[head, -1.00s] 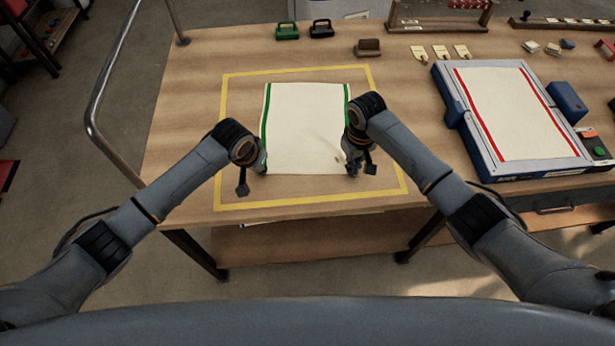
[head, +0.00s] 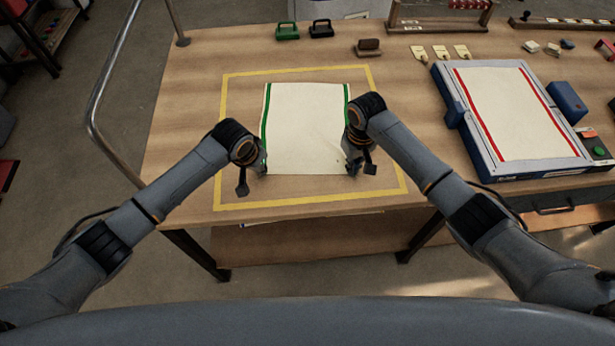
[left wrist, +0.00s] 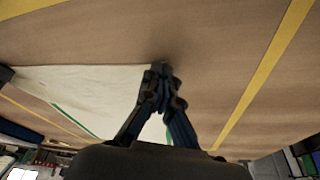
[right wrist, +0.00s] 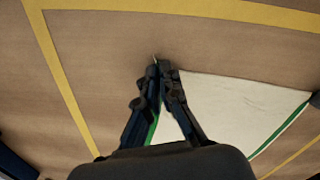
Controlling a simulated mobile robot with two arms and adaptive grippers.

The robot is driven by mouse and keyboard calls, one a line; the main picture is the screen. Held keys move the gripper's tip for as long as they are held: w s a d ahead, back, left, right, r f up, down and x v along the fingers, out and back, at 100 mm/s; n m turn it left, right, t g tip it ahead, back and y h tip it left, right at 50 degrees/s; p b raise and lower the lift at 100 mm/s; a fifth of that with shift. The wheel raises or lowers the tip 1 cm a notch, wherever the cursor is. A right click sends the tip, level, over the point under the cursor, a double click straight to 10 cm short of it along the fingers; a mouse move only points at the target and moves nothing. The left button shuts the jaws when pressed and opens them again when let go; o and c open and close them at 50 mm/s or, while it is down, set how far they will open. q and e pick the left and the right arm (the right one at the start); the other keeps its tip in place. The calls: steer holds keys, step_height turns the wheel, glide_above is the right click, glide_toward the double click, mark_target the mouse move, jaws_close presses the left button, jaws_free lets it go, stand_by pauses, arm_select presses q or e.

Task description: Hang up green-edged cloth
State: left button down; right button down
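The green-edged cloth (head: 305,125) lies spread on the table inside a yellow outline, with a green stripe along its left and right sides. My left gripper (head: 254,178) is at its near left corner. In the left wrist view the fingertips (left wrist: 160,70) are together on the corner of the cloth (left wrist: 95,88). My right gripper (head: 361,165) is at the near right corner. In the right wrist view its fingertips (right wrist: 159,68) are together on that corner of the cloth (right wrist: 235,105), with a small bit showing past the tips. The fingers hide parts of both stripes.
Green (head: 287,31) and black (head: 321,28) clips, a brown block (head: 368,47) and a wooden rack (head: 440,22) are at the back. A metal rail (head: 100,100) runs along the left.

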arm_select(q)
steer(key=shift+s+a, duration=0.1)
arm_select(e)
steer(key=shift+d, duration=0.1)
